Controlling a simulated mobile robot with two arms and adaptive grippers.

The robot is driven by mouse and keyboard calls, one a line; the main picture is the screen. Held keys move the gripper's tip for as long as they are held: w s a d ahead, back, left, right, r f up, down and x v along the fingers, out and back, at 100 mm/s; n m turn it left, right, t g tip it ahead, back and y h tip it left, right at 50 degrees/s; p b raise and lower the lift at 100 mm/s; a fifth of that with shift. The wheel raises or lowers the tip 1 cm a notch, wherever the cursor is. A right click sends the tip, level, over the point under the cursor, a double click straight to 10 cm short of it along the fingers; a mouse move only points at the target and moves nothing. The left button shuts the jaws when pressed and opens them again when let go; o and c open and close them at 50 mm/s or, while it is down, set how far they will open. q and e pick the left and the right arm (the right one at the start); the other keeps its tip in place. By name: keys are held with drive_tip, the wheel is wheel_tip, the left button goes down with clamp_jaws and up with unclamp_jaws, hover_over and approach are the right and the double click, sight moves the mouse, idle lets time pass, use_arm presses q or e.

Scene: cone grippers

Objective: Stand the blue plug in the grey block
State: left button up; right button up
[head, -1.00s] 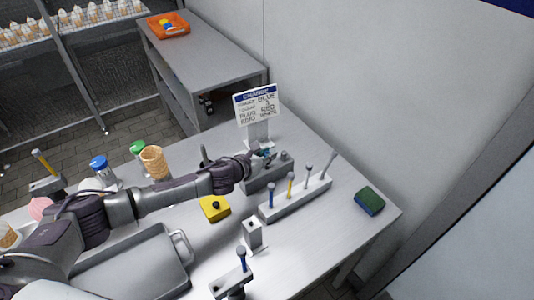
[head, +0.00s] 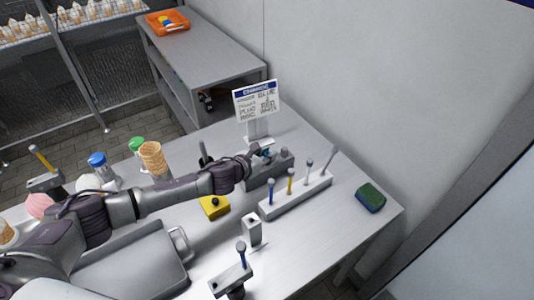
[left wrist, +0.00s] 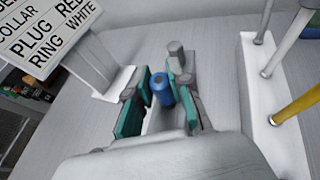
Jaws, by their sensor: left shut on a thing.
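The blue plug (left wrist: 162,92) stands roughly upright between the teal finger pads of my left gripper (left wrist: 160,108) in the left wrist view. My left gripper (head: 258,154) is shut on it, at the grey block (head: 258,182) in the head view. The grey block also shows in the left wrist view (left wrist: 182,66), just beyond the plug, with a grey peg on it. The fingers hide the plug's lower end, so I cannot tell whether it sits in the block. My right gripper is not in view.
A white sign (head: 256,103) stands behind the block. A pale rack (head: 297,196) with several upright rods is close on the right. A yellow block (head: 214,207), a small grey block (head: 251,229) and a green-blue sponge (head: 370,197) lie around. Bare table lies right of the rack.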

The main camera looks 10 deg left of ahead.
use_arm(q)
drive_tip(key=shift+f+b, duration=0.5)
drive_tip(key=shift+f, duration=0.3)
drive_tip(key=o, duration=0.8)
drive_tip(key=shift+o, duration=0.2)
drive_tip(key=v, duration=1.2)
drive_tip(key=shift+r, duration=0.1)
